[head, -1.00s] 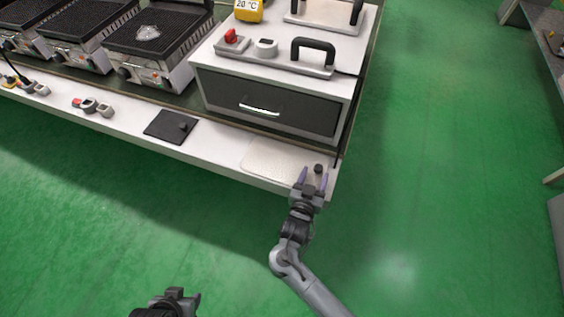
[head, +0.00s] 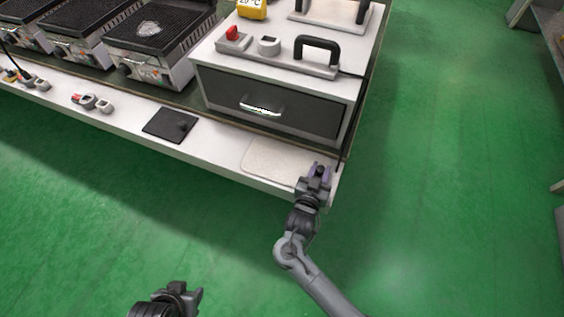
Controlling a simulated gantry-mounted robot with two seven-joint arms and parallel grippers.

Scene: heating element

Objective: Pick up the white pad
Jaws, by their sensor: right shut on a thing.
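The white pad (head: 272,160) lies flat on the white counter in front of the drawer unit. A dark knob stands at its right end. The fingers and wrist partly hide the knob and the pad's right edge. My left gripper (head: 190,294) is low in the view over the green floor, away from the counter. Its fingertips are too small and dark to tell whether they are open.
A drawer unit (head: 268,103) with a black handle on top stands just behind the white pad. Several grills stand at the back left. Green floor is clear in front and right.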

